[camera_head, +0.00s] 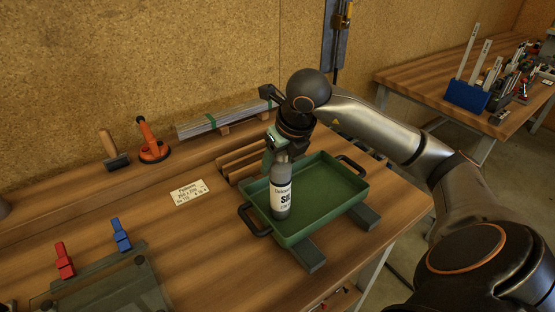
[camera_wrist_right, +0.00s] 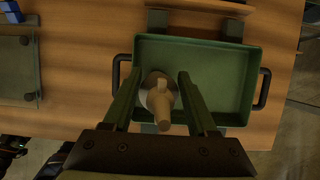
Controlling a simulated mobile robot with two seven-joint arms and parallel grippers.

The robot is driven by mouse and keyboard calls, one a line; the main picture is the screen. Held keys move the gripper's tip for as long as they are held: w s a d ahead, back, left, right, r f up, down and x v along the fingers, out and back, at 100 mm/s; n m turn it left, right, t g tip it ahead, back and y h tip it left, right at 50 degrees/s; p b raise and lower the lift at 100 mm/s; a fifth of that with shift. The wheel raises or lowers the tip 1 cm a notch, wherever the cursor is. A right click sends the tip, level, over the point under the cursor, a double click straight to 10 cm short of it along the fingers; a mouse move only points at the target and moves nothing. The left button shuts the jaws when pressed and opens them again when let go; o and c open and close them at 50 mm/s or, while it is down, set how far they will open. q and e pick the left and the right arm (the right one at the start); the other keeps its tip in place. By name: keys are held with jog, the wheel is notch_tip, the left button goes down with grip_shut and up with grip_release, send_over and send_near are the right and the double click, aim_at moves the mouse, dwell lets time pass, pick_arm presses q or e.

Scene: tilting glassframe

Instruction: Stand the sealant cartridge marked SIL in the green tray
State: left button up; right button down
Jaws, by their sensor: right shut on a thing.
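The sealant cartridge (camera_head: 282,197) is a grey tube with a white label that reads SIL. It is upright at the left end of the green tray (camera_head: 330,192), its lower end inside the tray's outline; I cannot tell whether it touches the floor. My right gripper (camera_head: 276,156) is shut on the cartridge's upper part from above. In the right wrist view the cartridge's nozzle (camera_wrist_right: 163,103) points up between the two fingers, and the tray (camera_wrist_right: 225,75) lies below. The rest of the tray is empty. My left gripper is not in view.
The tray has black handles and rests on dark bars (camera_head: 310,256). A paper label (camera_head: 190,192), an orange suction lifter (camera_head: 151,141), wooden strips (camera_head: 240,160) and red (camera_head: 64,260) and blue (camera_head: 121,235) clamps are on the bench to its left. A cork wall stands behind.

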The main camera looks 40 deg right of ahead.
jog(key=shift+c, duration=0.9)
grip_release()
jog(key=shift+f, duration=0.1)
jog(key=shift+r, duration=0.3)
jog(key=p+v, duration=0.1)
jog(key=v, duration=1)
jog(key=shift+s+r, duration=0.25)
jog(key=shift+r, duration=0.05)
jog(key=shift+a, duration=0.1)
